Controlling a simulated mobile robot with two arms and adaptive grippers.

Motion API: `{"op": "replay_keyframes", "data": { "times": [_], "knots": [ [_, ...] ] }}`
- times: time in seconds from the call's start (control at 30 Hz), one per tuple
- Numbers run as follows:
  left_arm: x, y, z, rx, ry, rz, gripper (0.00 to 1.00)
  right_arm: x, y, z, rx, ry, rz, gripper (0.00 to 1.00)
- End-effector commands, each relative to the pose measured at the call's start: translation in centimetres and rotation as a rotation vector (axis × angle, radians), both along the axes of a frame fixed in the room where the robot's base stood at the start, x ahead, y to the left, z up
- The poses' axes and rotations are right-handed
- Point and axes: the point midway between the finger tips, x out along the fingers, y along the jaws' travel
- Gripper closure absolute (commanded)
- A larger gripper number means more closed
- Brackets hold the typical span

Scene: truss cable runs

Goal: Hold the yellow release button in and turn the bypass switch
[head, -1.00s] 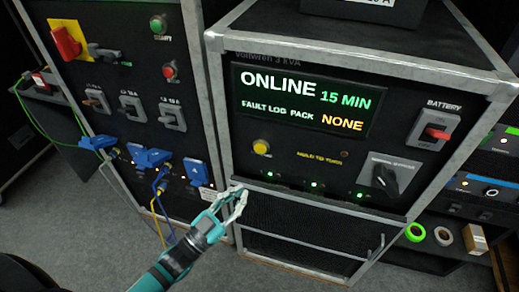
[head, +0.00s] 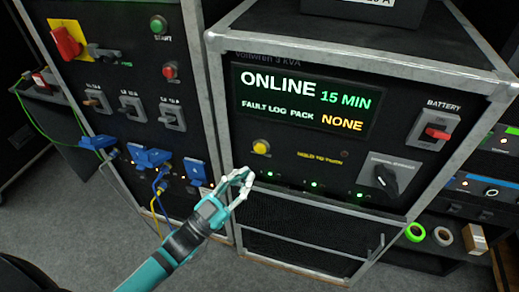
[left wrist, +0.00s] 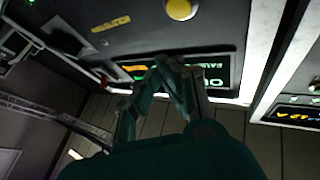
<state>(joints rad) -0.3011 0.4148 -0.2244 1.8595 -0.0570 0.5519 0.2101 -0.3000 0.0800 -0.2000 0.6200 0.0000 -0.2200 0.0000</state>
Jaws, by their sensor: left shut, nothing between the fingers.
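The yellow release button (head: 261,147) sits on the lower left of the black UPS panel, under the display; it also shows at the top of the left wrist view (left wrist: 181,9). The bypass switch (head: 387,178), a black knob on a grey plate, is at the panel's lower right. My left gripper (head: 246,174) is shut and empty, just below and left of the button in the head view, apart from it. The gripper (left wrist: 166,62) also shows shut in the left wrist view. My right gripper is not in view.
The display (head: 305,103) reads ONLINE 15 MIN. A red battery switch (head: 436,132) is at the upper right. At left, a second panel carries a red rotary switch (head: 66,41) and blue plugs (head: 152,158) with cables. Tape rolls (head: 415,232) lie on the right shelf.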

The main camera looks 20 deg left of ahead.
Motion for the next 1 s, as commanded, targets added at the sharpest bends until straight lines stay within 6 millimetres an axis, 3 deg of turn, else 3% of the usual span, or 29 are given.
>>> {"op": "replay_keyframes", "data": {
  "times": [0.2, 0.4, 1.0],
  "knots": [
    [3.3, 0.0, 0.0, 0.001, 0.0, 0.0, 1.0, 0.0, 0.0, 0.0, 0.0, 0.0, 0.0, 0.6],
    [5.3, 0.0, 0.0, 0.0, 0.001, 0.0, 1.0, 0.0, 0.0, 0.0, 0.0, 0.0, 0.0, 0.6],
    [6.1, 0.0, 0.0, -0.001, 0.002, -0.001, 1.0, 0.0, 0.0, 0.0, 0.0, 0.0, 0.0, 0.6]
  ]
}}
